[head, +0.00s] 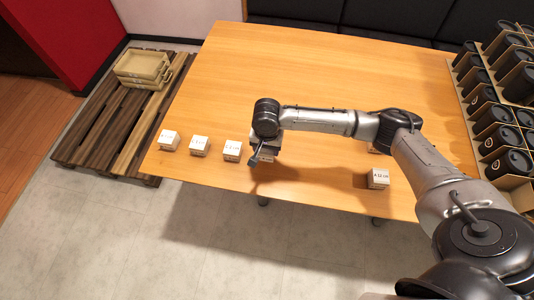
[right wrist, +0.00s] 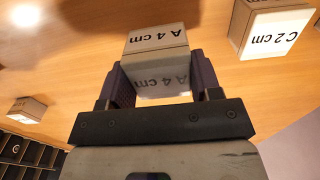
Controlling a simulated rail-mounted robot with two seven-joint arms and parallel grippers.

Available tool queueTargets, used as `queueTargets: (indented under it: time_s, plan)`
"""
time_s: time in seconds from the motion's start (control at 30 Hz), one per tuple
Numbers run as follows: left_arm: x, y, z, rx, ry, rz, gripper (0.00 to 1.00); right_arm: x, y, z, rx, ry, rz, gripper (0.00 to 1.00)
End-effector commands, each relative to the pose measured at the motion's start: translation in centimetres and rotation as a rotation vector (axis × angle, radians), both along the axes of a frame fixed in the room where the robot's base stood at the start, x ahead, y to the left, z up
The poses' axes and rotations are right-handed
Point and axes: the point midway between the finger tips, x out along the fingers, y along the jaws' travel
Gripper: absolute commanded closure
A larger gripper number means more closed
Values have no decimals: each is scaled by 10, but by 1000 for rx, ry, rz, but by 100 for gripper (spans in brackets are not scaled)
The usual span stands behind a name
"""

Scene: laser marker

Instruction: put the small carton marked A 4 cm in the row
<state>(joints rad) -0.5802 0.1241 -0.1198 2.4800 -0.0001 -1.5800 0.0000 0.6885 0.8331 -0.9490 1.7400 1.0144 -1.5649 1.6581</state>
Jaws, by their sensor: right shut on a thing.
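The small carton marked A 4 cm (right wrist: 160,80) is between the two fingers of my right gripper (right wrist: 162,84), which is shut on it. Its label reads upside down in the right wrist view. In the head view, the right gripper (head: 258,157) is at the end of a row of white cartons near the table's front edge, and partly hides the held carton (head: 267,154). I cannot tell whether this carton touches the table. The row's nearest carton (head: 232,150) stands just left of it, apart; the right wrist view shows a carton marked C 2 cm (right wrist: 275,30). My left gripper is not in view.
Two more row cartons (head: 199,146) (head: 169,140) stand further left. Another carton (head: 378,179) stands to the right near the front edge, and one behind it is mostly hidden by my arm. Black canisters (head: 495,115) fill a rack at right. The table's back (head: 300,65) is clear.

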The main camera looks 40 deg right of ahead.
Motion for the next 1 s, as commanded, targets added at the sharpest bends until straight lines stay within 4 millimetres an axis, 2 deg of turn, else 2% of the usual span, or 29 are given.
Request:
queueTargets:
  time_s: [0.33,0.73,0.77,1.0]
  plan:
    - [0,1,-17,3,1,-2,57,-1,-1,-39,-2,1,0,67]
    - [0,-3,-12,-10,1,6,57,-1,0,-41,-1,1,0,67]
    - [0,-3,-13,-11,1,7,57,-1,0,-41,-1,1,0,41]
    - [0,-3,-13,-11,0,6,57,-1,0,-42,-1,1,0,18]
